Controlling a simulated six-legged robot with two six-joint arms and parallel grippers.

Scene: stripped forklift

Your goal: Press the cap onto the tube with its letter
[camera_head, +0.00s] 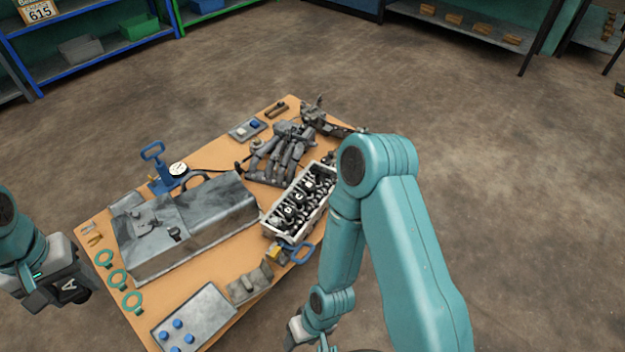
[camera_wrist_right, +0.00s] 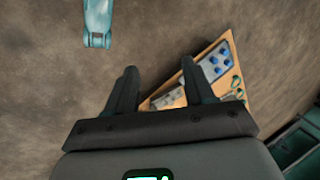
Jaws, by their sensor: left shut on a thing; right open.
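My left gripper (camera_head: 52,287) is at the left edge of the head view, beyond the table's left side. It is shut on a black cap (camera_head: 70,288) marked with a white letter A. The light grey engine head (camera_head: 268,232) lies on the table's right half, with several dark parts in it. Small white letters show on some of these; they are too small to read surely. My right arm hides part of that side, and I cannot tell which tube bears an A. My right gripper (camera_wrist_right: 160,72) is open and empty in the right wrist view, above the floor.
The orange table (camera_head: 105,232) also bears a big grey metal cover (camera_head: 190,225), a blue gauge tool (camera_head: 160,183), teal rings (camera_head: 118,279), dark manifold pipes (camera_head: 285,150) and a grey plate with blue knobs (camera_head: 212,310). The floor around is clear.

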